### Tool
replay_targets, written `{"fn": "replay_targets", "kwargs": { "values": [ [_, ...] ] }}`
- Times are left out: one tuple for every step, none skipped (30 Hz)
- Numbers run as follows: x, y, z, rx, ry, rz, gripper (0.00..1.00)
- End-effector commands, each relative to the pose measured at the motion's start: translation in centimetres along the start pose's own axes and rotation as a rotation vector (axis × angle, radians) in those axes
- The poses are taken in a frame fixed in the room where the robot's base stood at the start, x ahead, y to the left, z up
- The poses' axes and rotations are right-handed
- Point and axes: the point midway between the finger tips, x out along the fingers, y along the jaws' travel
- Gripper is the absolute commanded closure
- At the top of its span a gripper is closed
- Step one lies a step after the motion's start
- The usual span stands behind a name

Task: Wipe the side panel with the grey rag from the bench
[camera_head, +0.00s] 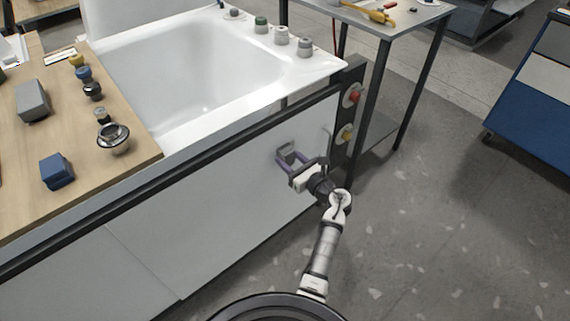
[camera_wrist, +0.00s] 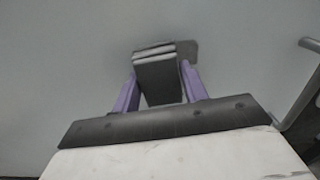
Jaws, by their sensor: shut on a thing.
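My gripper (camera_head: 287,156) is in front of the white side panel (camera_head: 215,195), near its right end. Its purple fingers (camera_wrist: 157,92) are shut on the grey rag (camera_wrist: 157,78), which looks folded into a thick pad. The rag (camera_head: 285,147) shows only in part in the head view. Its far end is at or very close to the panel face (camera_wrist: 60,60), with a dark patch beside it; I cannot tell for sure whether it touches. The wooden bench (camera_head: 130,165) lies at the left.
A metal handle (camera_head: 327,143) stands out from the panel just right of my gripper; it also shows in the wrist view (camera_wrist: 303,90). Red (camera_head: 354,97) and yellow (camera_head: 347,135) knobs sit on the dark end post. A grey block (camera_head: 32,101) and blue block (camera_head: 56,171) lie on the bench.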

Motion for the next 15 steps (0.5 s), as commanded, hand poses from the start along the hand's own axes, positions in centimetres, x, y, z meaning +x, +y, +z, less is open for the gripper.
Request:
{"fn": "replay_targets", "kwargs": {
  "values": [
    [0.0, -0.5, -0.3, -0.001, -0.001, -0.001, 0.75],
    [0.0, -0.8, -0.3, -0.001, -0.001, 0.0, 0.75],
    [-0.1, -1.2, -0.3, 0.0, -0.001, -0.001, 0.75],
    [-0.1, -1.4, -0.3, 0.0, -0.001, -0.001, 0.75],
    [-0.1, -1.6, -0.2, 0.0, -0.001, -0.001, 0.75],
    [-0.1, -1.8, -0.2, 0.001, -0.001, -0.001, 0.75],
    [-0.1, -1.9, -0.1, 0.001, -0.001, -0.001, 0.75],
    [-0.1, -1.9, -0.1, 0.001, 0.0, -0.001, 0.75],
    [-0.1, -2.1, -0.1, 0.001, 0.0, 0.0, 0.75],
    [-0.1, -2.2, -0.2, 0.001, 0.0, 0.0, 0.75],
    [-0.1, -2.4, -0.2, 0.001, 0.0, 0.0, 0.75],
    [-0.1, -2.7, -0.3, 0.001, 0.0, 0.0, 0.75],
    [-0.1, -3.0, -0.3, 0.001, 0.0, 0.0, 0.75],
    [0.0, -3.2, -0.3, 0.0, 0.0, 0.0, 0.75],
    [0.0, -3.6, -0.3, -0.001, 0.0, 0.0, 0.75]
  ]
}}
